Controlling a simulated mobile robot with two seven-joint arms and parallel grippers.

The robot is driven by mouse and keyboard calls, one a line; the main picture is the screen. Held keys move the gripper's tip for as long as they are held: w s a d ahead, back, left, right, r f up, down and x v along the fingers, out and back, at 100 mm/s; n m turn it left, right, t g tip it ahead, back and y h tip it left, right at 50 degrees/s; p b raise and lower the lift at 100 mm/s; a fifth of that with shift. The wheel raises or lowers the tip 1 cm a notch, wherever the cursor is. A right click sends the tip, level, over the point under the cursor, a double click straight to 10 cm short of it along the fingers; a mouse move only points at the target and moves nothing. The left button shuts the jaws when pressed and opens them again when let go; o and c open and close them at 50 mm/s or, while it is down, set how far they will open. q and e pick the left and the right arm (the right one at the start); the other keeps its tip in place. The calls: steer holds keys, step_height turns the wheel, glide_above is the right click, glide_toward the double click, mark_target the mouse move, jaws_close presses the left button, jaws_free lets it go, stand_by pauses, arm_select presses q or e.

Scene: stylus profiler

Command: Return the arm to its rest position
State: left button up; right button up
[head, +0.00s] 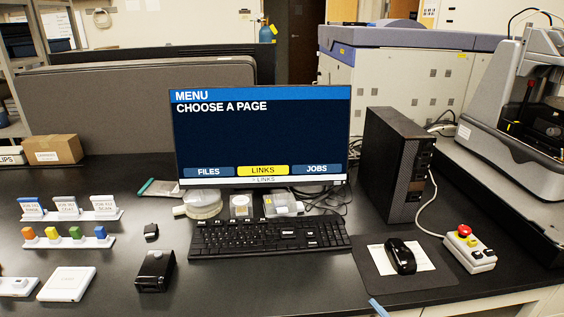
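Neither of my grippers and no part of my arms shows in the head view. The monitor (262,135) stands upright at the middle of the black bench. Its screen reads "MENU" and "CHOOSE A PAGE", with FILES, LINKS and JOBS along the bottom. LINKS is highlighted yellow, and a line below reads "> LINKS". The black keyboard (268,237) lies in front of the monitor. The black mouse (401,256) rests on a white sheet on a dark mat (440,279) to the right.
A black computer tower (388,165) stands right of the monitor. A control box (470,249) with a red button sits near the grey profiler (495,130). Label holders (70,210), coloured blocks (66,238), a white box (67,284) and a black device (155,270) are at left.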

steer(key=s+d+f+m+g+h, duration=0.25)
steer(key=s+f+m+h, duration=0.2)
steer(key=s+f, duration=0.4)
steer(key=s+d+f+m+g+h, duration=0.2)
steer(key=s+f+m+g+h, duration=0.3)
steer(key=f, duration=0.7)
step_height(320, 180, up, 12)
steer(key=t+p, duration=0.1)
steer(key=p, duration=1.1)
steer(key=shift+d+f+y+p, duration=0.15)
steer(key=shift+y+p, duration=0.2)
steer(key=shift+p, duration=0.05)
